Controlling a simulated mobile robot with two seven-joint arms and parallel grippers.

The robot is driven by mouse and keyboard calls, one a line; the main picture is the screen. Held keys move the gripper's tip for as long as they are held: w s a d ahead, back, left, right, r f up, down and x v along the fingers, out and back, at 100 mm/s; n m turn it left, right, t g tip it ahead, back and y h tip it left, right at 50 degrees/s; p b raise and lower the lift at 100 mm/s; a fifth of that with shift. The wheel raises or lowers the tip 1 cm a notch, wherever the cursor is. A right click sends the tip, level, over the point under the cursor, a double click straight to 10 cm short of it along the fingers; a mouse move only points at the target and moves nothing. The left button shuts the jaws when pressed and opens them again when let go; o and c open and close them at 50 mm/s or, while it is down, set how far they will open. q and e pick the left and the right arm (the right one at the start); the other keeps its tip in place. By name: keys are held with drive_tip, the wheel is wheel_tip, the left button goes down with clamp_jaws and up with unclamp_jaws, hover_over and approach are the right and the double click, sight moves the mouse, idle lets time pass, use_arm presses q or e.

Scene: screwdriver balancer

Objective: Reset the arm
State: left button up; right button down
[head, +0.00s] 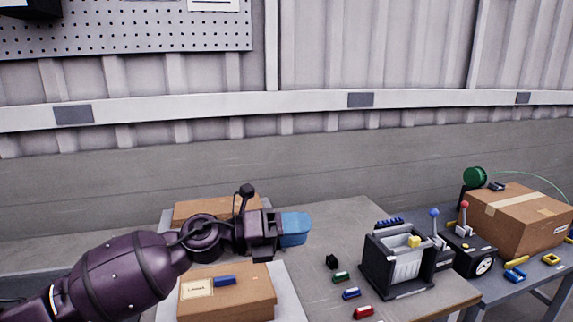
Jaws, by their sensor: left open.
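My left arm comes in from the left, and my left gripper (290,229) is over the table (325,220), pointing right. It is open. A light-blue piece shows at its tip; I cannot tell whether this is part of the gripper or a thing beyond it. The gripper is above and beyond a closed cardboard box (228,299) and left of a black device (398,262) with a pale front and a yellow block on top. My right gripper is out of view.
Another cardboard box (190,212) lies behind my arm. Small dark, green, blue and red pieces lie near the table's front. Lever units with a blue knob (434,212) and a red knob (464,205) stand right, beside a large taped box (520,220). A pegboard (130,28) hangs on the wall.

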use_arm(q)
drive_tip(key=a+f+n+t+y, duration=0.65)
drive_tip(key=a+f+n, duration=0.25)
drive_tip(key=n, duration=0.7)
drive_tip(key=a+f+n+t+y, duration=0.5)
drive_tip(key=a+f+n+t, duration=0.35)
drive_tip(key=n, duration=0.65)
drive_tip(key=s+a+f+n+g+y, duration=0.2)
drive_tip(key=s+a+f+n, duration=0.1)
drive_tip(key=s+f, duration=0.4)
drive_tip(key=s+a+f+n+g+y, duration=0.2)
drive_tip(key=s+a+f, duration=0.3)
drive_tip(key=s+f, duration=0.3)
drive_tip(key=s+a+f+n+g+y, duration=0.2)
drive_tip(key=s+a+f+n, duration=0.2)
drive_tip(key=s+f, duration=0.3)
drive_tip(key=s, duration=0.4)
drive_tip(key=shift+f+g+y, duration=0.15)
drive_tip(key=shift+g+y, duration=0.15)
drive_tip(key=shift+y, duration=0.05)
drive_tip(key=shift+d, duration=0.1)
